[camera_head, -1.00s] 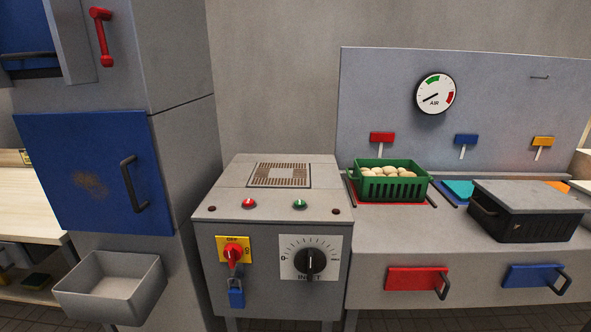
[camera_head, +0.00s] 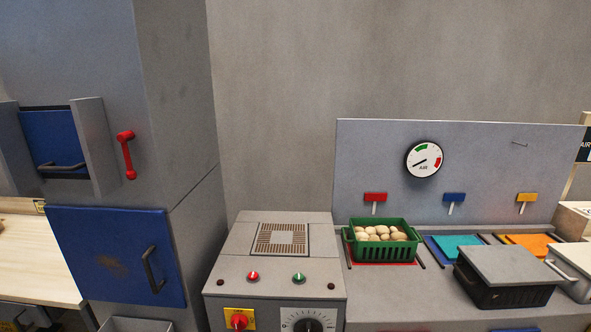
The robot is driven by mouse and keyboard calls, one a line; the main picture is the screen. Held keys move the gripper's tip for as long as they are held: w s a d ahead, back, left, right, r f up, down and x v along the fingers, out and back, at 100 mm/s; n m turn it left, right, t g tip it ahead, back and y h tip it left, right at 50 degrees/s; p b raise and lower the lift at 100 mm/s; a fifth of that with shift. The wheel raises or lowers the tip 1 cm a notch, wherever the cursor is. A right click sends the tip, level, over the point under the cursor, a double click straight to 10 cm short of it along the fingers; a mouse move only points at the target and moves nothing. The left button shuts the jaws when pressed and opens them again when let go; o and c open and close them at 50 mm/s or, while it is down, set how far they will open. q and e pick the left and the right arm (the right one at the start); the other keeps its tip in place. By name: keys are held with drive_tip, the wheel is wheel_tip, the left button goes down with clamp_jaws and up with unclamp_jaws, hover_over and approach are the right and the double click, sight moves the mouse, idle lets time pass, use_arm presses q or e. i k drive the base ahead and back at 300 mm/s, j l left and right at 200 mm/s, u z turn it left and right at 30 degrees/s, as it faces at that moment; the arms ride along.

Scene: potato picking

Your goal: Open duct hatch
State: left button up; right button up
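Two blue panels on the grey cabinet at the left could be the duct hatch; I cannot tell which is meant. The larger blue door (camera_head: 112,252) is closed, with a dark vertical handle (camera_head: 153,269) on its right side and a brown stain. Above it, a smaller blue panel (camera_head: 50,137) with a dark horizontal handle (camera_head: 60,166) sits between two grey side plates. A red lever (camera_head: 127,155) is mounted to its right. Neither of my grippers is in view.
A grey control box (camera_head: 272,271) stands right of the cabinet. A green crate (camera_head: 381,252) of potatoes and a dark lidded bin (camera_head: 503,293) stand on the bench to the right. An air gauge (camera_head: 424,159) hangs on the panel behind. A wooden table (camera_head: 35,258) is at the far left.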

sight(124, 256)
drive_tip(key=u, duration=1.25)
